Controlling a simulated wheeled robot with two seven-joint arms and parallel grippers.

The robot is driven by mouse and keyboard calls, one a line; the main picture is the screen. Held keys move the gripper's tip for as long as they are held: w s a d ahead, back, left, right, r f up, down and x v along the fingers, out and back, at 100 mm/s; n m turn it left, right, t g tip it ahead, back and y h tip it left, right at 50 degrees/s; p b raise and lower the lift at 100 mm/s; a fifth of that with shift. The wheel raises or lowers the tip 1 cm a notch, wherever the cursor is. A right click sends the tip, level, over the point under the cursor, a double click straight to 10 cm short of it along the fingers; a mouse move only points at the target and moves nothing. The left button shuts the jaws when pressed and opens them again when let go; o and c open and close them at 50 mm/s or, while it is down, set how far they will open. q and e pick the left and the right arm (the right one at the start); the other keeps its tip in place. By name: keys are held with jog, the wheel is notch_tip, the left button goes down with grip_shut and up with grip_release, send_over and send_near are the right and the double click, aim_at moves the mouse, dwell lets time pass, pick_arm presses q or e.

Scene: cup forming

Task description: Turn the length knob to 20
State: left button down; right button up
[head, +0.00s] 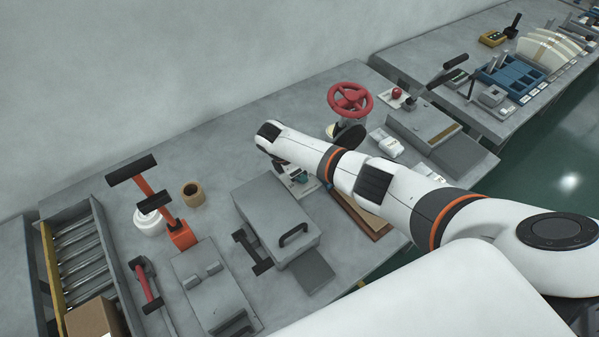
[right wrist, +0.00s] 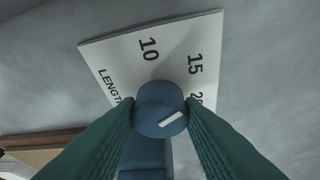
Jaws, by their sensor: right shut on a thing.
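The length knob (right wrist: 158,104) is a round blue-grey knob with a white pointer mark, seen in the right wrist view. The mark lies on its lower right side and slants up to the right, toward the side where the 20 is printed. The white dial plate (right wrist: 120,55) shows "LENGTH", 10, 15 and a 20 partly covered by a green finger. My right gripper (right wrist: 160,110) is shut on the knob, one finger on each side. In the head view my right gripper (head: 297,177) is mostly hidden behind my arm. My left gripper is not in view.
A grey box with a handle (head: 275,222) stands left of the dial in the head view. A red handwheel (head: 350,100) stands behind my right arm. An orange stand with black grips (head: 160,205) and a tape roll (head: 193,194) are farther left.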

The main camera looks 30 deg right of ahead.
jog(key=m+g+b, duration=0.1)
jog(key=m, duration=0.1)
jog(key=m+g+b, duration=0.1)
jog(key=m, duration=0.2)
jog(key=shift+w+f+m+y, duration=0.1)
jog(key=shift+w+m+y, duration=0.1)
jog(key=shift+m+y, duration=0.1)
jog(key=m+g+y+b, duration=0.1)
jog(key=m+b, duration=0.1)
jog(key=m, duration=0.2)
jog(key=shift+d+b, duration=0.15)
jog(key=shift+b, duration=0.15)
jog(key=shift+w+m+g+y+b, duration=0.1)
jog(key=shift+m+g+y+b, duration=0.4)
jog(key=shift+m, duration=0.9)
jog(key=shift+d, duration=0.1)
jog(key=o, duration=1)
jog(key=b+v, duration=0.3)
jog(key=v, duration=0.9)
jog(key=shift+r, duration=0.2)
